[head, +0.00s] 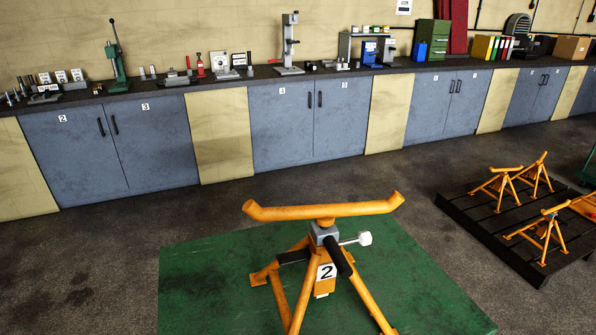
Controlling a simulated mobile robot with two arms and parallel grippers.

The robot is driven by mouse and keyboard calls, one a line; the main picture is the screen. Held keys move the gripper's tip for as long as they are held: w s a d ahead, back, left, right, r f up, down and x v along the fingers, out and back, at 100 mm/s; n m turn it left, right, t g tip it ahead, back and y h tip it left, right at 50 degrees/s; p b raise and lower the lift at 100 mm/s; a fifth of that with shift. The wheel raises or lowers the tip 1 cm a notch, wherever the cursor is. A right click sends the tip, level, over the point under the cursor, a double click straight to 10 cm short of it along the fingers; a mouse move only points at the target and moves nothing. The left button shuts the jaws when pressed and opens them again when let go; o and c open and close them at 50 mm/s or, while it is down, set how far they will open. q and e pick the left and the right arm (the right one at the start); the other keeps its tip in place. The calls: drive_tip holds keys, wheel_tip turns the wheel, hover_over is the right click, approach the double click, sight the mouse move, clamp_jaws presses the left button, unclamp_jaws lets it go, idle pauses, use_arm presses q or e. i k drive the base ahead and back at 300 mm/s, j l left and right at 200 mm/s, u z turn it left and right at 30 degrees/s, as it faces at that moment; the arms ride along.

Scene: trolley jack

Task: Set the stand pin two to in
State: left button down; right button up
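An orange stand (305,279) stands upright on a green mat (206,285), with a white plate marked 2 (326,271) on its front. Its orange cradle (322,210) has upturned ends and sits on top of a short post. Below the cradle is a grey block (321,232). A thin metal pin (349,241) with a white knob (365,238) sticks out of the block's right side, and a length of its shaft shows. Its inner end is hidden. A black handle (337,257) slants down in front. Neither gripper is in view.
A dark slatted pallet (480,229) at the right carries several similar orange stands (496,187). A long workbench with grey cabinets (155,142) and tools runs along the back wall. The floor between bench and mat is clear.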

sight(364, 238)
drive_tip(key=i+l+u, duration=0.15)
drive_tip(key=l+u, duration=0.2)
drive_tip(key=l, duration=0.45)
drive_tip(key=l+u, duration=0.35)
drive_tip(key=l, duration=0.45)
drive_tip(key=l+u, duration=0.3)
drive_tip(key=l, duration=0.55)
drive_tip(key=k, duration=0.05)
